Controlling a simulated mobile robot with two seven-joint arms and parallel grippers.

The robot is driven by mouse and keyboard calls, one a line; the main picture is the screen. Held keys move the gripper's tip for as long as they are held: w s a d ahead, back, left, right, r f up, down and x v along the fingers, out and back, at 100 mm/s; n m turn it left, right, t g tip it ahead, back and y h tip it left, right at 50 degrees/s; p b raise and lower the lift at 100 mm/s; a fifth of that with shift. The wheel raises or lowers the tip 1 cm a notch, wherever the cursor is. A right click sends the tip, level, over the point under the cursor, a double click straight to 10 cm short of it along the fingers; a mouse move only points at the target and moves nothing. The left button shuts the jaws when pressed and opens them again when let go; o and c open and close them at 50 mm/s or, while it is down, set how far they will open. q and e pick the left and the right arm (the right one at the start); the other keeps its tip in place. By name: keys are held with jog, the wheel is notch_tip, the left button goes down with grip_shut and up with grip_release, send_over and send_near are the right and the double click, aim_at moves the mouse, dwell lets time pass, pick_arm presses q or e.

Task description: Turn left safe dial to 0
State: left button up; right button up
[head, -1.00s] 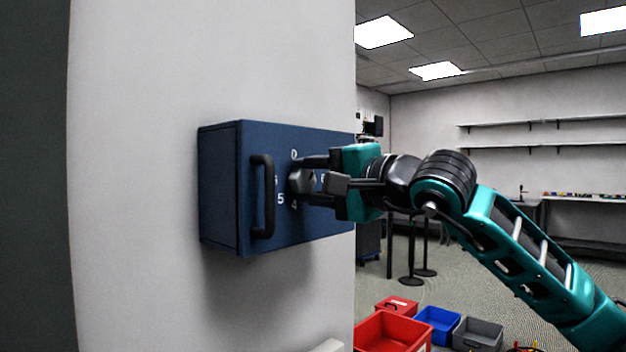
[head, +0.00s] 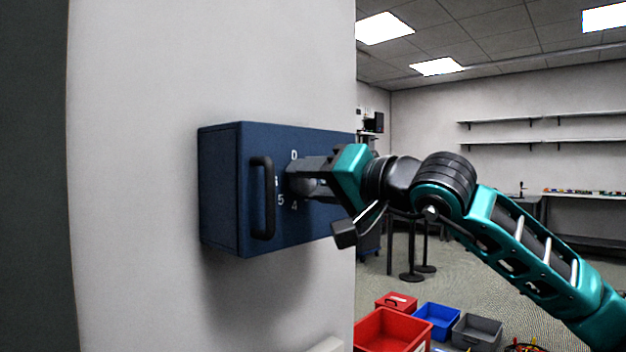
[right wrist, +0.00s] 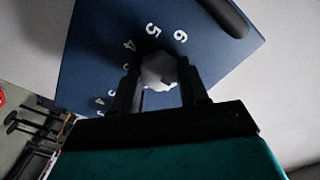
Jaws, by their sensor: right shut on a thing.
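The blue safe (head: 222,190) is mounted on the wall in the head view, with a black vertical handle (head: 262,198) on the left of its front. White numbers ring the dial; 0, 5 and 4 are readable in the head view. My right gripper (head: 300,180) is at the dial, its wrist tilted. In the right wrist view my right gripper (right wrist: 158,90) has its fingers on either side of the grey dial (right wrist: 158,70), shut on it. The numbers 6, 5 and 4 show beside it there. The dial's pointer cannot be made out. My left gripper is not in view.
Red bins (head: 385,332), a blue bin (head: 437,318) and a grey bin (head: 477,332) stand on the floor at the lower right. Shelves (head: 540,122) line the back wall. The space in front of the safe holds only my right arm.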

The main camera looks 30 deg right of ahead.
dwell(0.4)
jog(key=o, duration=1.1)
jog(key=shift+s, duration=0.1)
jog(key=b+v, duration=0.3)
jog(key=v, duration=0.9)
jog(key=shift+s+d, duration=0.15)
jog(key=shift+s, duration=0.15)
